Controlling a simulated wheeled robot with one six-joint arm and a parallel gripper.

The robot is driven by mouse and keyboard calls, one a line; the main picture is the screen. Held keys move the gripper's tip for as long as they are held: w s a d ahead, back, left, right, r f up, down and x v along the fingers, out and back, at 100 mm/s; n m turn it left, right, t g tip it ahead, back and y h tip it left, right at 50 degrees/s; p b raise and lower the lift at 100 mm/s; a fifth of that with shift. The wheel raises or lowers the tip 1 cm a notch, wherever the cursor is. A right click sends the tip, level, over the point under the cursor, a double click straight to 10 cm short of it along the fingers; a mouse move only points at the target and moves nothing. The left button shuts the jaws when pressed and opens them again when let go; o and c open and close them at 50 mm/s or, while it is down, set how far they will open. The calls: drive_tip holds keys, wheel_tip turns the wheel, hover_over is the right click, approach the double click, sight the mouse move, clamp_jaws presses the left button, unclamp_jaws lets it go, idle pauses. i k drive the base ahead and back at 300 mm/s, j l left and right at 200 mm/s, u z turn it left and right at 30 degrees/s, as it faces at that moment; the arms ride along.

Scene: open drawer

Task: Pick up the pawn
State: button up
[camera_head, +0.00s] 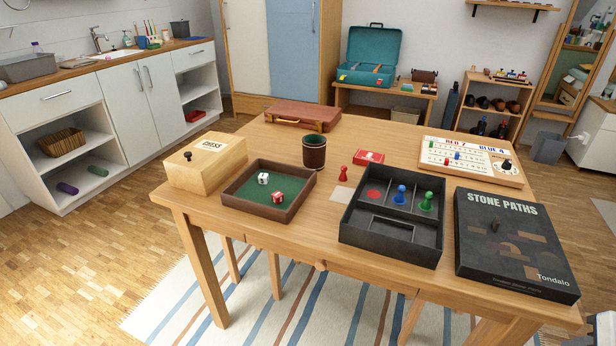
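A blue pawn (400,195) and a green pawn (427,202) stand in separate back compartments of that tray. A flat red piece (374,194) shows in the left back compartment. My gripper is not in view. A pale shape at the lower right corner is cut off, and I cannot tell what it is.
A green-lined dice tray (232,189), chess box (207,176), dice cup (314,151), red card box (369,157), scoreboard (471,176) and black "Stone Paths" game box (510,268) surround the pawns. A brown case (301,116) lies at the back.

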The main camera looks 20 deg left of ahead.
sight(343, 178)
drive_tip(key=u, duration=1)
